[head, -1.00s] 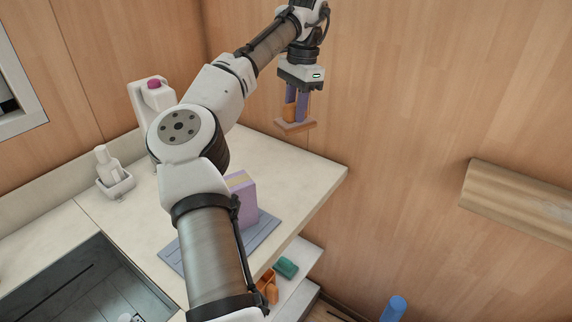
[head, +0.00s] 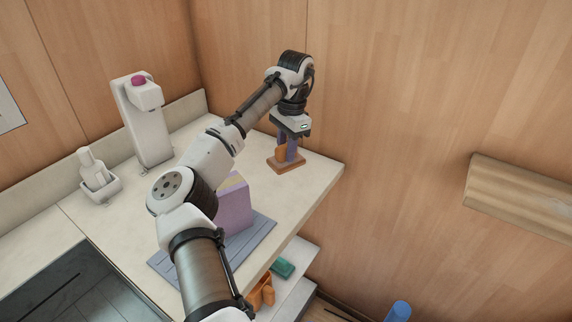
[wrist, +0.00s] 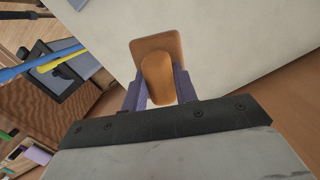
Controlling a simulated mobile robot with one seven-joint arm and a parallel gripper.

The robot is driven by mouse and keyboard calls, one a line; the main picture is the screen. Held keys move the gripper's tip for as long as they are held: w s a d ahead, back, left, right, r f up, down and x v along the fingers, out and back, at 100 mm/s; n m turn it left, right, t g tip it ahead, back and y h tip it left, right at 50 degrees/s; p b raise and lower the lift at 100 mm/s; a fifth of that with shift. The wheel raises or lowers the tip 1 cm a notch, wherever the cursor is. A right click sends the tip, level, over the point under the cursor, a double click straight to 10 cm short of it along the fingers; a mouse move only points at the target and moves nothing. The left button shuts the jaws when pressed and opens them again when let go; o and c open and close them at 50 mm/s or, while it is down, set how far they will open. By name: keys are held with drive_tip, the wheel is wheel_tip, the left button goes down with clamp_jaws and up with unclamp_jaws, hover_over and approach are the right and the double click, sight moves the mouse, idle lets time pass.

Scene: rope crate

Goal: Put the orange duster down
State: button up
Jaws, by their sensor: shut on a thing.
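The orange duster has a flat brown-orange base (head: 287,164) and an upright orange handle. It is upright at the far right end of the pale counter (head: 318,172), near the wall. It also shows in the wrist view (wrist: 157,78), with the handle between the purple fingers. My gripper (head: 289,150) is shut on the handle from above. In the head view the base appears at the counter surface; I cannot tell for sure whether it touches.
A purple box (head: 234,205) stands on a grey-blue mat (head: 262,226) nearer on the counter. A white dispenser with a pink top (head: 148,120) and a bottle in a holder (head: 95,175) stand at left. A shelf below holds a green item (head: 283,268). Counter around the duster is clear.

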sight(286, 163)
drive_tip(key=shift+f+p, duration=0.4)
drive_tip(key=shift+f, duration=2.2)
drive_tip(key=shift+f, duration=0.15)
drive_tip(key=o, duration=1.1)
drive_tip(key=shift+c, duration=0.2)
drive_tip(key=r, duration=0.8)
drive_tip(key=w+d+r, duration=0.1)
drive_tip(key=r, duration=0.3)
drive_tip(key=shift+d+r+b, duration=0.1)
drive_tip(key=shift+b, duration=0.25)
drive_tip(key=shift+s, duration=0.1)
